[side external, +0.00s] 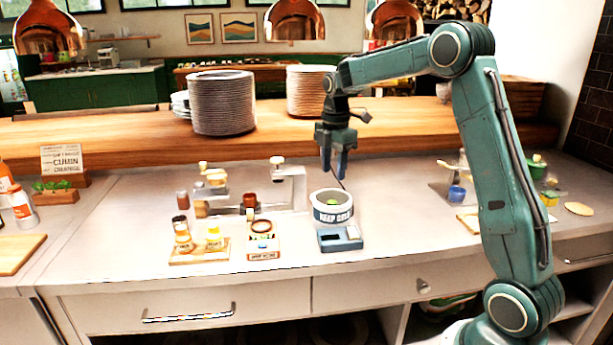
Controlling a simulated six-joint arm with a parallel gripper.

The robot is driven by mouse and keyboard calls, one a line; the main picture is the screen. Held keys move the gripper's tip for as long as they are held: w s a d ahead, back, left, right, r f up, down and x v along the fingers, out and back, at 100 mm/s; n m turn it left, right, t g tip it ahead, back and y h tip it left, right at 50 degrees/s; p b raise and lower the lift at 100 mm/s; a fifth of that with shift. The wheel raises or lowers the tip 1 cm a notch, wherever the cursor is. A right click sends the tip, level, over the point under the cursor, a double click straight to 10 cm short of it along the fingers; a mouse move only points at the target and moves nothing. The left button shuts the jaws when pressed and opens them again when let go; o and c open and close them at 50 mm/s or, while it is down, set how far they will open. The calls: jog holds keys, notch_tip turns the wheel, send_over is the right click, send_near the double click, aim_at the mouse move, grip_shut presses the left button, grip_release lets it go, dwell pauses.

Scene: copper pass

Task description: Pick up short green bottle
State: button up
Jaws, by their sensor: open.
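My gripper (337,172) points down with its two blue-grey fingers apart and nothing visible between them. It is above and slightly behind a round white and grey tub (332,213) marked "KEEP COLD". A small green thing (333,202) shows inside the tub; its lower part is hidden by the wall, so I cannot tell if it is the short green bottle. Another short, rounded green container (537,165) with a knob stands at the right, behind my arm. A thin dark line runs from near the fingers toward the tub.
A blue-grey tray (340,238) sits in front of the tub. Left of it are a small box (263,252) and a wooden board (187,257) with yellow-labelled jars. Stacked plates (222,103) stand on the wooden ledge behind. The counter between the tub and my arm is clear.

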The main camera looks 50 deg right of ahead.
aim_at(332, 201)
jog(key=shift+w+d+f, duration=0.1)
jog(key=shift+f, duration=0.05)
jog(key=shift+f, duration=4.25)
jog(key=shift+f, duration=0.1)
jog(key=shift+w+d+f, duration=0.1)
jog(key=shift+f, duration=2.4)
jog(key=shift+c, duration=0.4)
jog(key=c, duration=0.6)
jog(key=shift+r, duration=0.15)
notch_tip(332, 201, up, 20)
jog(key=shift+f, duration=0.1)
